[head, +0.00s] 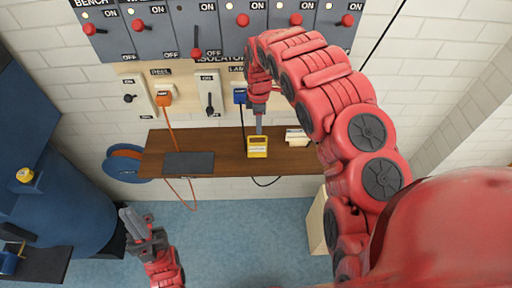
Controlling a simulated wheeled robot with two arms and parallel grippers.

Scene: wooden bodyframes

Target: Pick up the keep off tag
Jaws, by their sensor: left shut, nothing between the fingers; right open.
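A small yellow tag (257,152) with a pale label, its writing too small to read, is at the middle of the brown wooden shelf (220,143). My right gripper (259,131) points down just above the tag's top edge. It is open; whether its fingers touch the tag or lie either side of it I cannot tell. My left gripper (127,219) is shut and empty, low on the left over the blue floor, well away from the shelf.
A dark flat pad (189,163) lies left of the tag and a pale stack (297,138) lies to its right. Switch panels (243,22) and plugs with an orange cable (170,122) are on the wall above. A blue cylinder (60,205) stands at left.

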